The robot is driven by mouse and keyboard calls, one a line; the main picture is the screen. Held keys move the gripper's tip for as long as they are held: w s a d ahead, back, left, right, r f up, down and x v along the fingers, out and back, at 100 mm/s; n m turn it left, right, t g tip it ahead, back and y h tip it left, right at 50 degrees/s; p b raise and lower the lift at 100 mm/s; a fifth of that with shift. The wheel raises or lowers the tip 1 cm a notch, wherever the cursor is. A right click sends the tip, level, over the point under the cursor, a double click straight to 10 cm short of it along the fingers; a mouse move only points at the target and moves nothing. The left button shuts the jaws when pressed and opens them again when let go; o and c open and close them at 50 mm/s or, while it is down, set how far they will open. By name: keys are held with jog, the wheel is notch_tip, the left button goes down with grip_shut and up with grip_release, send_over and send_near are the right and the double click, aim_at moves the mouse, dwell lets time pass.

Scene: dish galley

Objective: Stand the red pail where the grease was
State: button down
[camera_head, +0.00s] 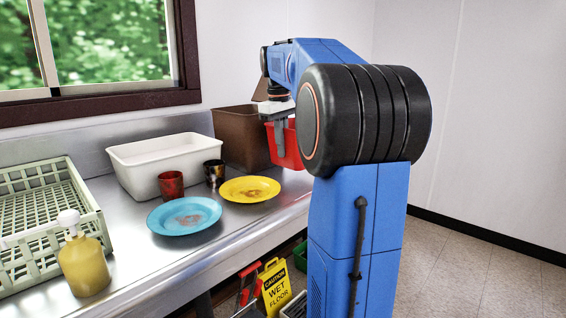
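The red pail (292,150) is at the right end of the steel counter, in front of a brown bin, and looks upright. My arm hides its right part, and I cannot tell whether its base touches the counter. My gripper (280,139) points down at the pail's left upper side, with a grey finger overlapping it. The other finger is hidden, so I cannot tell whether the gripper holds the pail. No separate patch or container of grease is clear. Brown smears mark the blue plate (168,222) and the yellow plate (235,194).
The brown bin (235,135) and a white tub (127,165) stand at the wall. A red cup (171,185), a dark cup (214,173), a green rack (82,198) and a yellow pump bottle (84,267) crowd the counter. A wet-floor sign (276,288) is below.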

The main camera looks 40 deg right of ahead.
jog(key=shift+f, duration=2.2)
jog(key=c, duration=2)
grip_release()
jog(key=shift+f, duration=0.1)
jog(key=r, duration=0.8)
jog(key=a+r, duration=0.1)
jog(key=r, duration=0.3)
jog(key=shift+s+r, duration=0.1)
